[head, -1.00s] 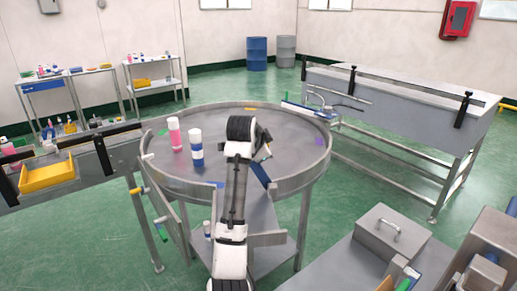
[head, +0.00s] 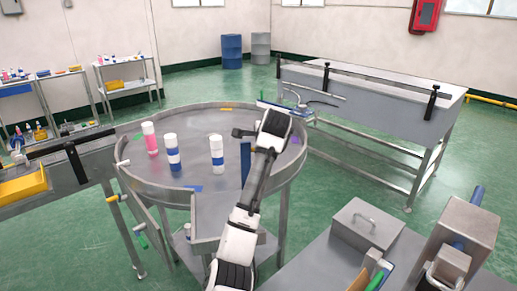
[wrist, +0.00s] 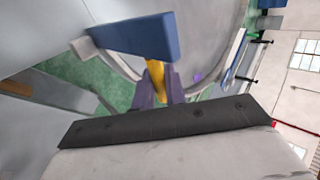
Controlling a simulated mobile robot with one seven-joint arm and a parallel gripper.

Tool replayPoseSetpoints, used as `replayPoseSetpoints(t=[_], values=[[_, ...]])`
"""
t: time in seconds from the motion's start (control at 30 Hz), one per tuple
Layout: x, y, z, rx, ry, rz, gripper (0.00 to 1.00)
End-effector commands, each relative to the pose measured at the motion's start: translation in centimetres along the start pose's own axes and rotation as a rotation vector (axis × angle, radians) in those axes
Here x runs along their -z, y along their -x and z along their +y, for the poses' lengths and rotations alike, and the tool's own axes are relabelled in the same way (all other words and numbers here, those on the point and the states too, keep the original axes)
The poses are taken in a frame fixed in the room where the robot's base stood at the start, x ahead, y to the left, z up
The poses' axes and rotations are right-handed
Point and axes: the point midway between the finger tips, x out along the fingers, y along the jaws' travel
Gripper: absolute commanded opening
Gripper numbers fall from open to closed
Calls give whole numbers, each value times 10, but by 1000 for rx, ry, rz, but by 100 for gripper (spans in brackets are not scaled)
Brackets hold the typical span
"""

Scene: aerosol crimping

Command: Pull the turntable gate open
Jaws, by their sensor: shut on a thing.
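The round grey turntable (head: 140,185) stands in the middle of the head view, with a raised metal rim. Grey metal panels (head: 208,212) show at its near side; I cannot tell which is the gate. My gripper (wrist: 155,95) shows in the wrist view, its dark purple fingers shut around a yellow stem (wrist: 155,72). A blue block (wrist: 138,36) is at the end of this stem. A blue upright piece (head: 245,162) shows beside my arm in the head view.
One pink and white can (head: 150,139) and two blue and white cans (head: 171,152) (head: 217,155) stand upright on the turntable. A conveyor with a yellow bin (head: 22,189) is left. A long grey table (head: 370,95) is right. A metal box (head: 367,224) stands front right.

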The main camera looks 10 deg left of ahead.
Motion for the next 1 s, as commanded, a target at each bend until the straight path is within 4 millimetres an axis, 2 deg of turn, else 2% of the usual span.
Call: replayPoseSetpoints(t=[0.27,0.3,0.43,0.77,0.87,1.0], values=[[1,0,0,1,0,1,0],[1,0,0,1,0,2,14],[0,0,0,1,0,2,31],[0,2,0,1,1,1,31],[1,11,0,3,0,2,31],[1,37,1,6,0,4,31]])
